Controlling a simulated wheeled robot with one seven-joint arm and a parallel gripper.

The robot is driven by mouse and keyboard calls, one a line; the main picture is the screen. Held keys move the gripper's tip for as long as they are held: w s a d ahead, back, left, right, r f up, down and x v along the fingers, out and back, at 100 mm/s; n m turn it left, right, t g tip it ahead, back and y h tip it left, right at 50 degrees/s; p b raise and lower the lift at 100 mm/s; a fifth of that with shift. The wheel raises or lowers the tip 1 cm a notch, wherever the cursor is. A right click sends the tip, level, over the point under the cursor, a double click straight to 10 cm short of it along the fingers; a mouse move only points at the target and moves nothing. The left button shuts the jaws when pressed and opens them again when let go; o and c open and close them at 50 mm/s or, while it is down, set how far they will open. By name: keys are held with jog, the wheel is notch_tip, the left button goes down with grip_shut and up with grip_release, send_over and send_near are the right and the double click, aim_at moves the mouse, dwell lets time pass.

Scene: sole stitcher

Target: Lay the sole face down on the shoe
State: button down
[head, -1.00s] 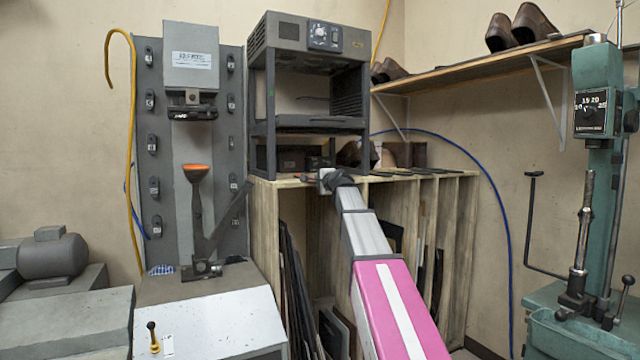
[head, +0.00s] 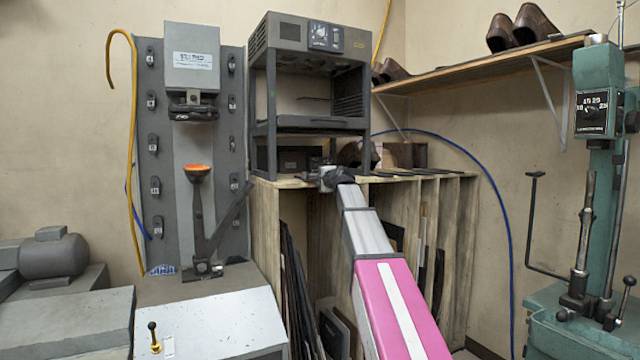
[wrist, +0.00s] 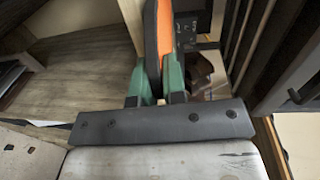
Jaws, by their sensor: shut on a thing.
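My gripper (wrist: 156,78) shows its green fingers in the wrist view. It is shut on the sole (wrist: 158,35), a thin black piece with an orange face turned to the right, held on edge. Its far end runs out of that picture. In the head view my gripper (head: 322,178) is at the front edge of the rack top, under the open-fronted cabinet; the sole cannot be made out there. An orange-topped, dark-rimmed piece (head: 197,169) sits on the press's post, left of and apart from my gripper. It may be the upturned shoe; I cannot tell for sure.
The grey cabinet (head: 311,122) stands on the wooden rack (head: 455,200), close above and behind my gripper. The press head (head: 192,75) hangs above the orange-topped piece. Brown shoes (head: 536,25) stand on the wall shelf (head: 480,64). A green machine (head: 598,190) stands at right.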

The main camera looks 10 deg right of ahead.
jog(key=shift+s, duration=0.15)
jog(key=f+v, duration=0.1)
jog(key=v, duration=2.8)
jog(key=shift+s+d+f, duration=0.2)
jog(key=shift+s+f, duration=0.2)
jog(key=shift+s, duration=0.05)
jog(key=s+d+r, duration=0.1)
jog(key=s+r, duration=0.2)
jog(key=r, duration=0.6)
jog(key=shift+s, duration=0.4)
jog(key=shift+d, duration=0.15)
